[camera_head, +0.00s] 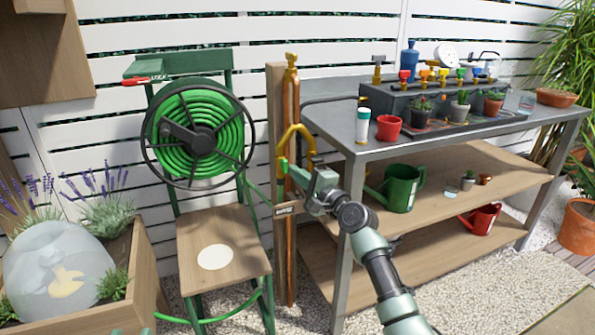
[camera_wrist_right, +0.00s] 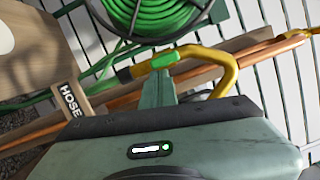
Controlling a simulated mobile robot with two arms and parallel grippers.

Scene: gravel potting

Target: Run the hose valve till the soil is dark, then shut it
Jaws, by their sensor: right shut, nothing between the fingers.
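The hose valve is a yellow bent spout (camera_head: 297,131) with a small green lever (camera_head: 283,167), on a copper pipe (camera_head: 291,95) against a wooden post. My right gripper (camera_head: 296,171) is shut and empty, with its fingertips right at the lever. In the right wrist view, my right gripper (camera_wrist_right: 165,86) has its tips against or just in front of the green lever (camera_wrist_right: 163,60); contact is hard to tell. No water shows. Small pale green tips, probably my left gripper (camera_head: 132,331), show at the bottom edge; the rest is cut off. I cannot tell which soil is meant.
A green hose reel (camera_head: 198,140) hangs left of the post, above a wooden stand (camera_head: 224,260) bearing a white disc. A metal-topped bench (camera_head: 345,125) with pots and coloured taps is on the right. A planter (camera_head: 145,265) with a glass dome and lavender stands at left.

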